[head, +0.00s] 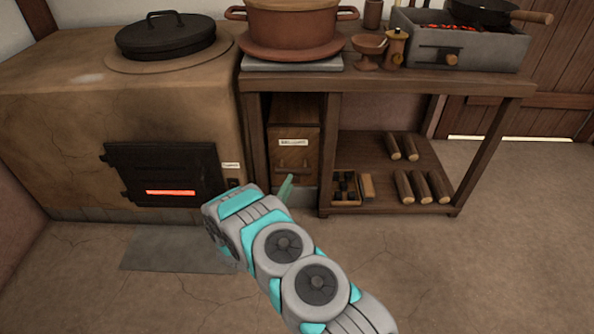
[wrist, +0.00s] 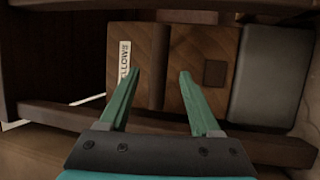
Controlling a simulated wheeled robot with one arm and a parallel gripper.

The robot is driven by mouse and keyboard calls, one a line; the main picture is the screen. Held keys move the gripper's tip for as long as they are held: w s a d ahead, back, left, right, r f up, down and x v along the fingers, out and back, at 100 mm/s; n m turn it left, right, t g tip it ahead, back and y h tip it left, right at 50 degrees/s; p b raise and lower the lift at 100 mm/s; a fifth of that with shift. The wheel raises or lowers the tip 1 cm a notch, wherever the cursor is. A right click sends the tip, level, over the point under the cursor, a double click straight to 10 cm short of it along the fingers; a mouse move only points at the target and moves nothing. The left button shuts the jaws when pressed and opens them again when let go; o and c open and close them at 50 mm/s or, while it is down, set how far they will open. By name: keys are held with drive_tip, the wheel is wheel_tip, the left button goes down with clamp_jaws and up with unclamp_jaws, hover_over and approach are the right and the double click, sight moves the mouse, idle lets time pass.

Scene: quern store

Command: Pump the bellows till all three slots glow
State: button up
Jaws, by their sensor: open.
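The bellows (head: 294,155) is a wooden box with a white label and a handle on its front, standing under the table. It also shows in the wrist view (wrist: 196,50), turned sideways, with a dark bar across it and a small dark square. My gripper (wrist: 160,74) is open and empty, its two green fingers pointing at the bellows front; I cannot tell whether they touch it. In the head view one green finger (head: 286,188) shows just below the box. The stove's black iron door (head: 150,168) has one long slot (head: 170,192) glowing orange-red; separate slots cannot be made out.
The wooden table (head: 420,86) has legs beside the bellows. Its low shelf holds several logs (head: 404,187) and a small divided box (head: 346,188). A clay pot (head: 290,22) and a grey brazier (head: 462,45) stand on top. The floor at right is clear.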

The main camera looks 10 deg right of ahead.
sight(296, 171)
drive_tip(key=x, duration=0.7)
drive_tip(key=shift+r, duration=0.1)
clamp_jaws()
idle(0.4)
idle(0.9)
